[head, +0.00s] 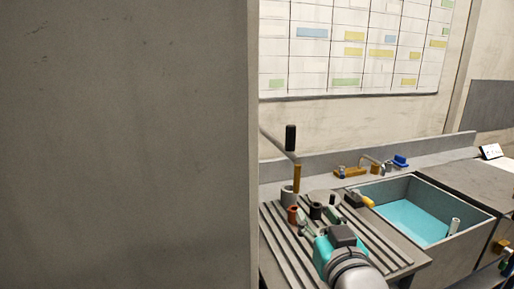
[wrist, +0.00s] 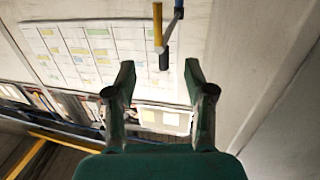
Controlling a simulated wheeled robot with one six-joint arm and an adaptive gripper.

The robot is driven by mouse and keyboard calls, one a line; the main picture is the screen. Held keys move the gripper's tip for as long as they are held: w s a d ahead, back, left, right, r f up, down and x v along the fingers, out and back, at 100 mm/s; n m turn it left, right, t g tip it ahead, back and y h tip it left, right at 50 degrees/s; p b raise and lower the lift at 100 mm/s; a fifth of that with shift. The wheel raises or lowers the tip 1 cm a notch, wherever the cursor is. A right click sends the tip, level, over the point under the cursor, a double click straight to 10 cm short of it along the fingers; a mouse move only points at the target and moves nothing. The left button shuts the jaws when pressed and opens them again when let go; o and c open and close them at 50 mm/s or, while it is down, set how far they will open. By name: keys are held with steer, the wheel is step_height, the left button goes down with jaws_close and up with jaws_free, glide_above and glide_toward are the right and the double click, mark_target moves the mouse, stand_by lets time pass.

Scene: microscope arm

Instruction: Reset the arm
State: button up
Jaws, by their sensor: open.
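A jointed arm with a black upright grip (head: 290,138), a grey link and an orange-yellow post (head: 297,178) stands at the back left of the ribbed board in the head view. In the wrist view a yellow rod (wrist: 158,22) with a dark end and a blue rod beside it hang at the top centre, beyond my fingertips. They look like parts of that arm. My gripper (wrist: 160,72) is open, with nothing between its two dark green fingers. My teal and grey arm (head: 345,262) reaches over the ribbed board. Its fingers are small and hard to make out in the head view.
A large grey panel (head: 125,145) hides the left half of the head view. A sink (head: 465,226) with blue-green water is at the right. Small items (head: 349,172) sit on the back ledge. A wall chart (head: 345,55) hangs behind.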

steer(key=s+d+f+g, duration=0.1)
steer(key=s+f, duration=0.4)
steer(key=f, duration=0.4)
steer(key=s+d+f+h, duration=0.1)
steer(key=s+d+f, duration=0.1)
steer(key=s+f, duration=0.5)
steer(key=s+d+f+g, duration=0.1)
steer(key=s+f, duration=0.3)
steer(key=f, duration=0.7)
steer(key=s+d+f, duration=0.1)
steer(key=s+f, duration=0.2)
steer(key=s, duration=1)
steer(key=s+d+f+m, duration=0.1)
steer(key=s+f, duration=0.2)
steer(key=s, duration=1)
steer(key=shift+s+d+g+h, duration=0.35)
steer(key=shift+d+g+h, duration=0.05)
